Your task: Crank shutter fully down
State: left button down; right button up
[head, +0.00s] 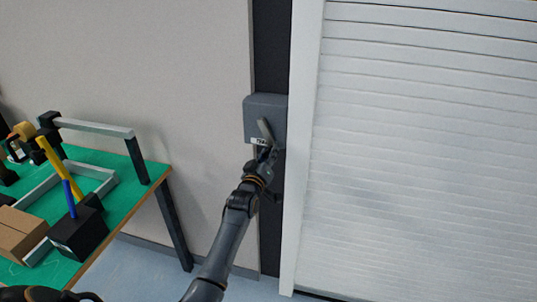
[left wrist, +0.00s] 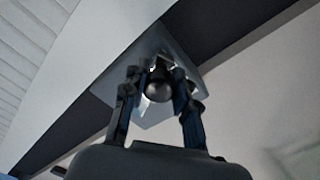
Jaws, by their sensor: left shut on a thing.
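The grey crank box (head: 262,110) is mounted on the dark post just left of the shutter. Its grey crank arm (head: 265,129) slants across the front of the box. My left gripper (head: 266,152) is at the lower end of the crank arm. In the left wrist view, the gripper (left wrist: 157,90) has its fingers on both sides of the dark round crank knob (left wrist: 158,84) and is shut on it. The pale slatted shutter (head: 420,150) fills the right of the head view; a dark line shows at its visible lower edge. My right gripper is not in view.
A green-topped table (head: 128,200) stands at the left with a cardboard box (head: 20,232), a black block (head: 78,235), a yellow-handled tool (head: 60,170) and metal frames. Bare floor (head: 145,270) lies between table and shutter. A white door frame (head: 302,150) edges the shutter.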

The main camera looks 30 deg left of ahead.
pick_arm(q)
jog(key=c, duration=1)
grip_release()
jog(key=shift+s+f, duration=0.1)
jog(key=shift+s, duration=0.3)
jog(key=v, duration=1.1)
jog(key=shift+s, duration=0.1)
